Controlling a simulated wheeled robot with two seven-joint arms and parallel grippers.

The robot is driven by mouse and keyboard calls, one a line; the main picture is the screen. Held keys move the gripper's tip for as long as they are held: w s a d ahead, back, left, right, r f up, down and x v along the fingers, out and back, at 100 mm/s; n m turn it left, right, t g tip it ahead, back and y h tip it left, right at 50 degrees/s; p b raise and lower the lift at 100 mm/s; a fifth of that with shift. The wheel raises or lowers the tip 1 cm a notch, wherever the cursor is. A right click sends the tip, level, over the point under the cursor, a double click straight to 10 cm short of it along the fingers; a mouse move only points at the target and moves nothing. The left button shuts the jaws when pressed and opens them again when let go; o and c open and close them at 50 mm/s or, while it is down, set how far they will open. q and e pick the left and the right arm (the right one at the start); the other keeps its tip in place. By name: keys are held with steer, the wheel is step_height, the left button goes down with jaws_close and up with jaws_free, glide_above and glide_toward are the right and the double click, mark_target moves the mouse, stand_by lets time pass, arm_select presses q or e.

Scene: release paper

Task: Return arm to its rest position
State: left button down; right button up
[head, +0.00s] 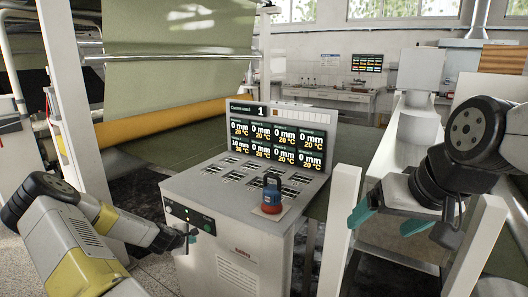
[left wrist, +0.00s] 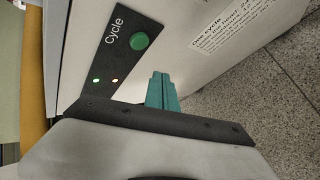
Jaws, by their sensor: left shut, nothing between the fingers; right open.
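My left gripper (head: 192,236) is low in front of the console's front face in the head view, beside the dark button panel (head: 188,215). In the left wrist view its teal fingers (left wrist: 162,91) are shut together with nothing between them. The green Cycle button (left wrist: 140,40) is just beyond and to the left of the fingertips. Whether the fingers touch the console cannot be told. My right gripper (head: 388,219) is open and empty at the right of the head view, its teal fingers well apart.
A yellow roller (head: 165,120) with green sheet is behind at left. White posts (head: 342,225) stand at right. Speckled floor shows beside the console.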

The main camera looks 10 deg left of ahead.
arm_select(q)
steer(key=s+d+r+m+g+h, duration=0.1)
steer(key=s+d+r+m+g, duration=0.15)
steer(key=d+r+m, duration=0.75)
steer(key=s+d+r+m+g, duration=0.1)
steer(key=s+d+r+m, duration=0.25)
steer(key=d+r, duration=0.75)
steer(key=s+d+r+m, duration=0.3)
steer(key=s+r, duration=0.6)
steer(key=s, duration=0.4)
steer(key=s+d+r+m+h, duration=0.1)
steer(key=s+d+r+m, duration=0.3)
steer(key=s+r, duration=0.5)
steer(key=s, duration=0.4)
steer(key=shift+s+r, duration=0.3)
steer(key=shift+r, duration=0.05)
stand_by(3.0)
